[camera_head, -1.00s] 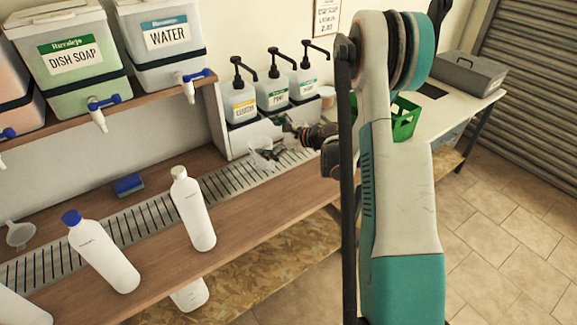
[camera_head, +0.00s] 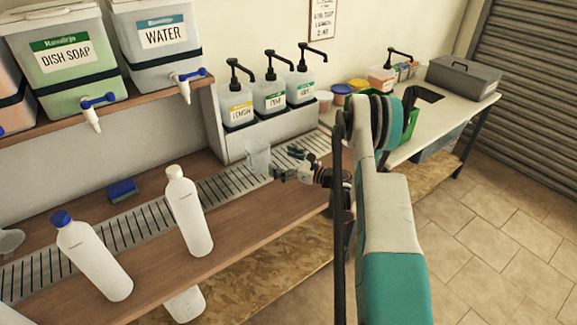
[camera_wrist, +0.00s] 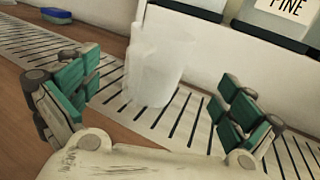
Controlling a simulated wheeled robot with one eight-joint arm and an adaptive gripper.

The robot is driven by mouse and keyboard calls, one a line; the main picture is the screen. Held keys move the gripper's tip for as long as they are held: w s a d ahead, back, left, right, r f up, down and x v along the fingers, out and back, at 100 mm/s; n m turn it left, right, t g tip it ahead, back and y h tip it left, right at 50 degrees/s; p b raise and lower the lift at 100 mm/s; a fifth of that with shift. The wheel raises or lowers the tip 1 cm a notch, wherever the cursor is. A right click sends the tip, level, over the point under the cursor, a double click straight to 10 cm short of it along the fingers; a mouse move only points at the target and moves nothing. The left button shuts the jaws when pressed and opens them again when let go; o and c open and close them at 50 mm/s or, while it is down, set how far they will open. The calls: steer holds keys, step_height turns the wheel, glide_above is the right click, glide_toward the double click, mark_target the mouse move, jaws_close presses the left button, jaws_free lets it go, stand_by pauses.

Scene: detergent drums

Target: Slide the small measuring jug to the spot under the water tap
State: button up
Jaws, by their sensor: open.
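The small measuring jug (camera_head: 258,160), clear and whitish, stands upright on the slatted drain grate, in front of the white pump-bottle rack. In the wrist view the jug (camera_wrist: 157,65) is straight ahead, between and beyond my fingers. My gripper (camera_head: 287,163) is open and low over the grate, just right of the jug. In the wrist view my gripper (camera_wrist: 158,85) shows teal fingers wide apart, with nothing gripped. The water tap (camera_head: 185,85), white with a blue lever, hangs from the WATER tank (camera_head: 165,38), left of and above the jug.
A white-capped bottle (camera_head: 190,215) and a blue-capped bottle (camera_head: 92,255) stand on the wooden bench at the front left. Grate between jug and white-capped bottle is clear. The pump rack (camera_head: 235,140) borders the back.

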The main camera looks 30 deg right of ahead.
steer(key=b, duration=0.2)
glide_toward(249, 148)
steer(key=x, duration=0.4)
steer(key=shift+w, duration=0.4)
steer(key=shift+c, duration=0.6)
